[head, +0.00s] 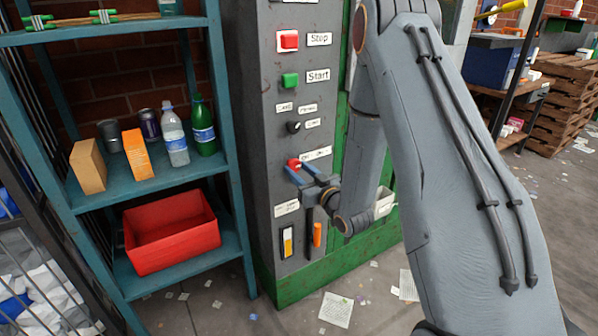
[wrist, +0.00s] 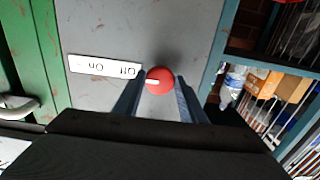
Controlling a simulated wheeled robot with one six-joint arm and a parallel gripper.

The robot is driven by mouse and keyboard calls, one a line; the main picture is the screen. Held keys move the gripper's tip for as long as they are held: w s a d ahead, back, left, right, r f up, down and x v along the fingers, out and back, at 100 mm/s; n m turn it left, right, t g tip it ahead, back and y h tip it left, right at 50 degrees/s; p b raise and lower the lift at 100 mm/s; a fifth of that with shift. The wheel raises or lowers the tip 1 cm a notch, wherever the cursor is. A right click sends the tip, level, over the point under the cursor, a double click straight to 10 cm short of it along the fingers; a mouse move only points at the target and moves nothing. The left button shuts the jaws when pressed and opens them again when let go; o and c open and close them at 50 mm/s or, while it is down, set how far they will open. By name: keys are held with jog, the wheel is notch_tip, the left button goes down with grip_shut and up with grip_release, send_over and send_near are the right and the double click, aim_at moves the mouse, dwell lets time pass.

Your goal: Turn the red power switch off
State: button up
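The red power switch (head: 294,163) is a round red knob on the grey control panel, beside a white Off/On label (head: 317,154). In the wrist view the red knob (wrist: 159,80) shows a short white mark on its left part, and the Off/On label (wrist: 104,66) appears upside down. My gripper (head: 303,172) is at the knob in the head view. Its two fingers (wrist: 160,95) stand apart, one on each side of the knob. I cannot tell whether they touch it.
The grey panel (head: 268,110) also carries a red Stop button (head: 288,41), a green Start button (head: 290,80) and a black knob (head: 293,127). A blue-green shelf (head: 135,187) with bottles, boxes and a red bin (head: 172,238) stands close on the left.

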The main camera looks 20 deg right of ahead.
jog(key=c, duration=0.4)
jog(key=n, duration=0.3)
jog(key=shift+n+b, duration=0.4)
jog(key=n+b, duration=0.1)
jog(key=n, duration=0.3)
jog(key=shift+d+n, duration=0.1)
jog(key=shift+n, duration=0.2)
jog(key=n+b, duration=0.2)
jog(key=n, duration=0.3)
jog(key=shift+r+n+b, duration=0.15)
jog(key=shift+n+b, duration=0.6)
jog(key=shift+n, duration=1.55)
